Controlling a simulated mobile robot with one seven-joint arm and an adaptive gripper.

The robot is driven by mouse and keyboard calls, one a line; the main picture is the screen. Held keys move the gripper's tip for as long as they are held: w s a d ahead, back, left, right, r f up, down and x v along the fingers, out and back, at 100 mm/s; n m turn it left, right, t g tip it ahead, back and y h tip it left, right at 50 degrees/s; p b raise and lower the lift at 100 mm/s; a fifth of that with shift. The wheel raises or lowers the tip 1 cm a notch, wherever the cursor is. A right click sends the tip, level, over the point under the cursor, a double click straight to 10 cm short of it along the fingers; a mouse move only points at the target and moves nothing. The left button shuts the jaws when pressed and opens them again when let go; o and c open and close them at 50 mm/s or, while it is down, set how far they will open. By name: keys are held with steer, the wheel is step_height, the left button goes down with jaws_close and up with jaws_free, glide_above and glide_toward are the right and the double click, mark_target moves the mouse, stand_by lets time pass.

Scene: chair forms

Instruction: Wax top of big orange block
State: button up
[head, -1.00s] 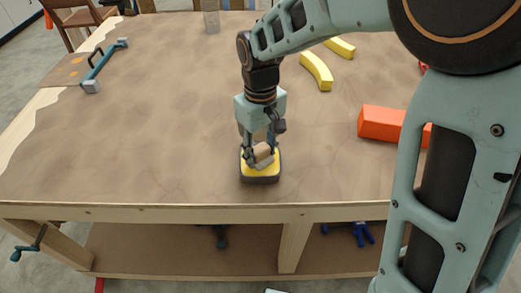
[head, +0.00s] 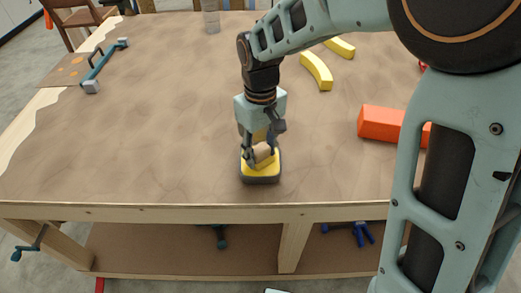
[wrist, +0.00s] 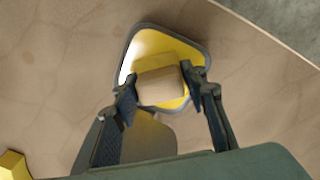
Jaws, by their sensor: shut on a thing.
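The big orange block (head: 381,123) lies on the table to the right, its right end hidden behind my arm. My gripper (head: 261,155) is near the table's front edge, well left of the block. It is shut on the tan wooden handle of a yellow pad with a dark rim (head: 261,178). The wrist view shows the fingers (wrist: 160,90) on both sides of the tan handle block (wrist: 161,85), above the yellow pad (wrist: 178,47). The pad appears to be at or just above the table top; I cannot tell which. The block's top looks bare.
Two yellow curved pieces (head: 317,71) lie at the back right of the table (head: 130,150). A blue bar clamp (head: 104,65) lies at the back left, and a clear glass (head: 211,17) stands at the back. The table's middle is clear.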

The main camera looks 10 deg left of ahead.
mark_target(260, 148)
steer(key=shift+r+p, duration=2.6)
steer(key=shift+r, duration=0.9)
steer(key=w+d+f+m+p, duration=0.1)
steer(key=w+d+m, duration=0.1)
steer(key=d, duration=0.6)
steer(key=w+d+f+m+p, duration=0.1)
steer(key=d+m, duration=0.4)
steer(key=d, duration=0.3)
steer(key=w+d+f+m+p, duration=0.1)
steer(key=w+d+f+m, duration=0.1)
steer(key=d, duration=0.6)
steer(key=shift+w+d+f+m+p, duration=0.15)
steer(key=shift+w+m+p, duration=0.2)
steer(key=shift+m, duration=0.35)
steer(key=shift+w, duration=0.1)
